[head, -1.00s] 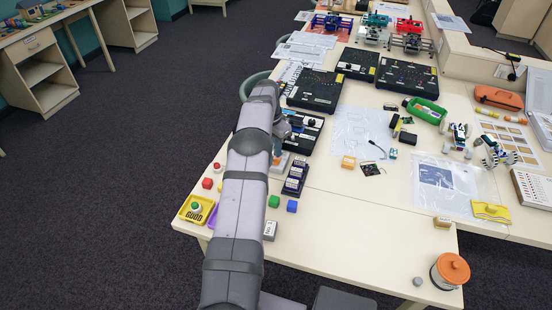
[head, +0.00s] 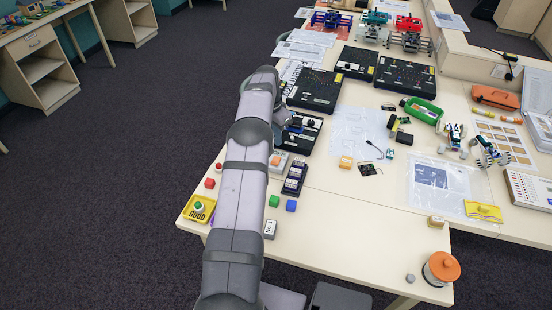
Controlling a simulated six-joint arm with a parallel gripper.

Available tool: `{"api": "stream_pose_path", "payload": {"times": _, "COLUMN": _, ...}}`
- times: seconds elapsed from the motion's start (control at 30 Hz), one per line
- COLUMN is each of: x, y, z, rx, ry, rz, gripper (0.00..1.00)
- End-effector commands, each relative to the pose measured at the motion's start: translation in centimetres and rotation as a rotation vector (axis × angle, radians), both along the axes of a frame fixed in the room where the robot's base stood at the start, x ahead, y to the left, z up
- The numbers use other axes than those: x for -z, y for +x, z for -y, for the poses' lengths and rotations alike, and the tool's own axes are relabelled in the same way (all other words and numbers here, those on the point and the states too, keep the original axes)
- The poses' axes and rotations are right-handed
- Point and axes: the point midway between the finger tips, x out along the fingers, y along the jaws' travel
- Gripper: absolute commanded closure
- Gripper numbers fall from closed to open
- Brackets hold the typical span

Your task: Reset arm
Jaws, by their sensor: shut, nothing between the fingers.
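My arm (head: 237,190) reaches from the bottom of the head view up over the left edge of the table and bends at its far end. A grey part of my arm (head: 281,124) shows just right of the upper link, near a small black device. My gripper's fingertips are hidden behind my arm, so I cannot see them or anything near them.
Black panels (head: 315,90) stand beyond. An orange-lidded jar (head: 441,268) is front right.

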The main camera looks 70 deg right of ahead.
Motion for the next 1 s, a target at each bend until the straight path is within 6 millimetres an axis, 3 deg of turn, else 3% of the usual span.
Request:
{"api": "stream_pose_path", "payload": {"times": 0.37, "x": 0.0, "y": 0.4, "z": -0.1, "rx": -0.009, "ry": 0.000, "rz": 0.000, "gripper": 1.00}}
{"api": "stream_pose_path", "payload": {"times": 0.47, "x": -0.4, "y": 2.0, "z": -0.8, "rx": -0.050, "ry": 0.002, "rz": 0.001, "gripper": 1.00}}
{"api": "stream_pose_path", "payload": {"times": 0.57, "x": -0.9, "y": 4.9, "z": -2.3, "rx": -0.132, "ry": 0.011, "rz": 0.000, "gripper": 1.00}}
{"api": "stream_pose_path", "payload": {"times": 0.67, "x": -1.7, "y": 9.1, "z": -5.1, "rx": -0.258, "ry": 0.021, "rz": -0.002, "gripper": 1.00}}
{"api": "stream_pose_path", "payload": {"times": 0.77, "x": -2.7, "y": 13.9, "z": -9.3, "rx": -0.417, "ry": 0.034, "rz": -0.005, "gripper": 1.00}}
{"api": "stream_pose_path", "payload": {"times": 0.9, "x": -3.9, "y": 19.6, "z": -16.9, "rx": -0.666, "ry": 0.052, "rz": -0.010, "gripper": 1.00}}
{"api": "stream_pose_path", "payload": {"times": 1.0, "x": -4.5, "y": 22.3, "z": -23.0, "rx": -0.844, "ry": 0.066, "rz": -0.016, "gripper": 1.00}}
